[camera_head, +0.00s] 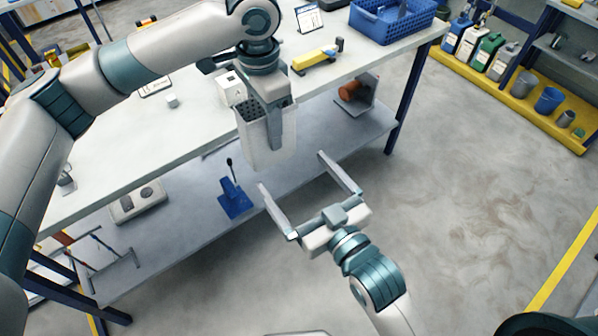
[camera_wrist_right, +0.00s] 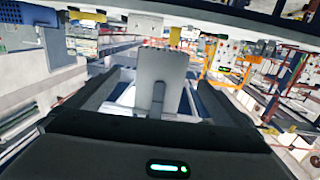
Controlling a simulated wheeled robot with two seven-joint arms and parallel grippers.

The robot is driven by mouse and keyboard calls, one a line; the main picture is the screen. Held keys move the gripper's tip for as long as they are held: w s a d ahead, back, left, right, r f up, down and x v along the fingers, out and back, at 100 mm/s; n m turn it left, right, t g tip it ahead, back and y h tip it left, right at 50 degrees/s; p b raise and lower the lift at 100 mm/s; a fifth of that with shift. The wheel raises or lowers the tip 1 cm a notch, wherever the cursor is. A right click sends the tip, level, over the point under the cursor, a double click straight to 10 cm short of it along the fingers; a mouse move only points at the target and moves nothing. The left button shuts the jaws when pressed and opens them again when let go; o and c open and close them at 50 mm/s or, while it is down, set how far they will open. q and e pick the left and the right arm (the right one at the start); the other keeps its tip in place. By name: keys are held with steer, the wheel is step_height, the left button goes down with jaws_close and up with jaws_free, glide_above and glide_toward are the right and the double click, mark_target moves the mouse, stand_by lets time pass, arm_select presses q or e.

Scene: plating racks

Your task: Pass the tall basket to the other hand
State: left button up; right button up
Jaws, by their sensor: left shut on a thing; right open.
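The tall basket (camera_head: 262,150) is a whitish upright container with a dark perforated upper part, in the middle of the head view. My left gripper (camera_head: 275,125) is shut on it from above and holds it in the air by the front edge of the table. My right gripper (camera_head: 310,175) is open and empty, below and to the right of the basket, its fingers pointing toward it. In the right wrist view the basket (camera_wrist_right: 160,68) stands ahead, between the lines of the open fingers; a grey finger of the left gripper lies across its face. The right fingers look clear of it.
The white table (camera_head: 130,150) runs behind the basket, with a lower shelf (camera_head: 180,225) under it. A blue crate (camera_head: 392,20) and a yellow tool (camera_head: 314,58) lie on top. A blue stand (camera_head: 235,198) is on the shelf.

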steer(key=r, duration=0.1)
steer(key=s+r, duration=0.1)
steer(key=shift+r, duration=0.35)
steer(key=shift+w, duration=0.2)
steer(key=x, duration=1.1)
steer(key=shift+w+a+r, duration=0.25)
steer(key=shift+w, duration=0.1)
steer(key=c, duration=1.2)
arm_select(q)
steer(key=o, duration=1.2)
arm_select(e)
steer(key=shift+o, duration=0.2)
steer(key=shift+r, duration=0.1)
arm_select(q)
steer(key=shift+o, duration=0.2)
steer(key=shift+r, duration=0.1)
